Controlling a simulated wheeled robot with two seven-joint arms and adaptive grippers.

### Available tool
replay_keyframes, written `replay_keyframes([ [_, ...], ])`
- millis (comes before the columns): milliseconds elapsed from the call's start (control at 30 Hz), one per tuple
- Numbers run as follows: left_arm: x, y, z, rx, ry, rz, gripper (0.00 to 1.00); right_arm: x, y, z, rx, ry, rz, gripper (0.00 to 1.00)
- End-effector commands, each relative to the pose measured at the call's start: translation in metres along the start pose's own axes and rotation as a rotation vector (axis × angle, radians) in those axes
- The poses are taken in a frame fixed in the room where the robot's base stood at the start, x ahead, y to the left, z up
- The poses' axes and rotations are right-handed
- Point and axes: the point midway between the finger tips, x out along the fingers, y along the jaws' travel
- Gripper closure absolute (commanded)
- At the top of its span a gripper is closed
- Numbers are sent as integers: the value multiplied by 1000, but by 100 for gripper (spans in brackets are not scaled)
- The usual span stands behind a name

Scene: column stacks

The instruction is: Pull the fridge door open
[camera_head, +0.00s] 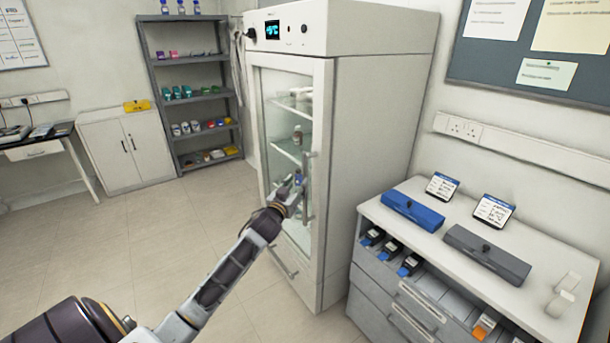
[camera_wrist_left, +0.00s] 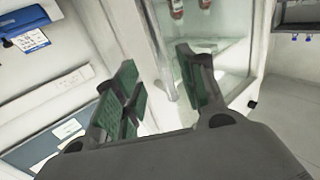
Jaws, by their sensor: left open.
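The white fridge (camera_head: 385,140) stands in the middle with its glass-paned door (camera_head: 290,115) shut. A vertical grey bar handle (camera_head: 307,205) runs along the right side of the door. My left gripper (camera_head: 298,184) is in front of the door at the handle and partly covers it. In the left wrist view, my left gripper (camera_wrist_left: 157,72) is open with green-padded fingers apart. The handle (camera_wrist_left: 163,60) shows between the fingers, and I cannot tell whether either finger touches it. My right gripper is not in view.
A grey shelf rack (camera_head: 183,108) and a white cupboard (camera_head: 125,150) stand at the back left. The floor (camera_head: 150,245) left of the fridge is clear.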

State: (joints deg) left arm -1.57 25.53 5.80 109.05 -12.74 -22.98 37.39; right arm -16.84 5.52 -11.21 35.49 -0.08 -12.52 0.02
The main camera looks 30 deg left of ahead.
Motion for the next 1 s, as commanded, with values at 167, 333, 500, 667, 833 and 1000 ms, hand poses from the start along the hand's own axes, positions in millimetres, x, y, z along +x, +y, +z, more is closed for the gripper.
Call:
replay_keyframes([
  [167, 15, 0, -1, -1, 1, 0, 59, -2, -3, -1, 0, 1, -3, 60],
  [333, 28, 0, -1, -1, 1, -1, 59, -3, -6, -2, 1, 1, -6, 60],
  [500, 42, 0, 0, 0, 0, -1, 59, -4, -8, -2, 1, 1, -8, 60],
  [667, 54, 0, -1, 0, 1, -1, 59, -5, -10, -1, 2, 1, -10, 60],
  [833, 67, 0, -1, 0, 0, -1, 59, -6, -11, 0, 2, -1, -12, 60],
  [1000, 78, 0, -1, -1, 0, -1, 59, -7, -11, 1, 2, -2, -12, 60],
])
